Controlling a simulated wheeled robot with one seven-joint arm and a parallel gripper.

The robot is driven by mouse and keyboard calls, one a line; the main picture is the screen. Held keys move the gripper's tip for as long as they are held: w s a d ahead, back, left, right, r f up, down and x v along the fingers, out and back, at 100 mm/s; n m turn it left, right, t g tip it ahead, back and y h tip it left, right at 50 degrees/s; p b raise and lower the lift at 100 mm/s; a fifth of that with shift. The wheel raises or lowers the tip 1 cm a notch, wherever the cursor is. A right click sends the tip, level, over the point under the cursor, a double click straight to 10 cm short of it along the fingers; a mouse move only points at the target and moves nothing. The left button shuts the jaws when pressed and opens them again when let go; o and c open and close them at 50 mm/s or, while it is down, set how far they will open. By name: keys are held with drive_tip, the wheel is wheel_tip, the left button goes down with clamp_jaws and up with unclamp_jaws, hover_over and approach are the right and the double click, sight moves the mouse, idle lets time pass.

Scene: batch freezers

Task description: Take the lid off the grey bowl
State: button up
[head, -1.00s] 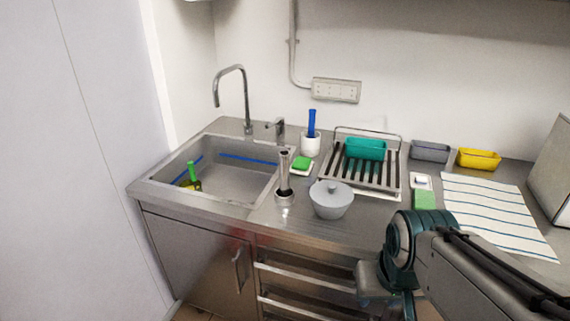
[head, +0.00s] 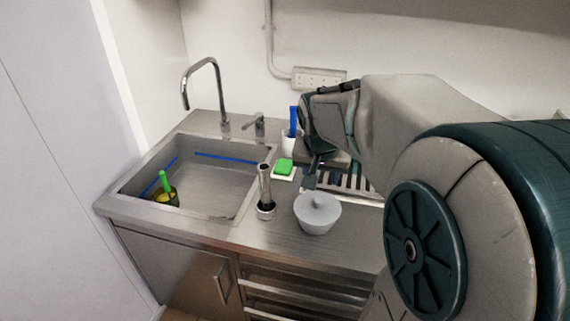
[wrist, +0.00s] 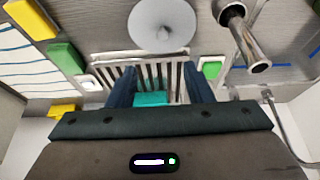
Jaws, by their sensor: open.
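The grey bowl (head: 318,222) stands on the steel counter, right of the sink. Its grey lid (head: 317,203) with a small round knob sits on top. The lid also shows from above at the top of the wrist view (wrist: 162,24). My gripper (head: 312,178) is above and just behind the bowl, with its fingers pointing down, apart from the lid. In the wrist view my gripper (wrist: 160,88) has its two dark fingers spread, with nothing held between them. The rack and teal tub are seen beyond the fingers.
A metal cylinder tool (head: 265,190) stands close left of the bowl. The dish rack (head: 350,182) is partly hidden by my arm. The sink (head: 205,185) lies left.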

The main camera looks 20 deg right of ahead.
hover_over(318, 200)
drive_tip(key=s, duration=0.2)
drive_tip(key=f, duration=0.7)
drive_tip(key=shift+s+a+f, duration=0.1)
drive_tip(key=shift+a+f, duration=0.15)
drive_tip(key=shift+f, duration=0.1)
drive_tip(key=x, duration=0.2)
drive_tip(key=p+x, duration=0.1)
drive_tip(key=x, duration=0.1)
drive_tip(key=shift+a+f, duration=0.15)
drive_tip(key=shift+a, duration=0.25)
drive_tip(key=shift+w+d+f+p, duration=0.15)
drive_tip(key=shift+w+f+p, duration=0.15)
drive_tip(key=shift+f, duration=0.2)
clamp_jaws()
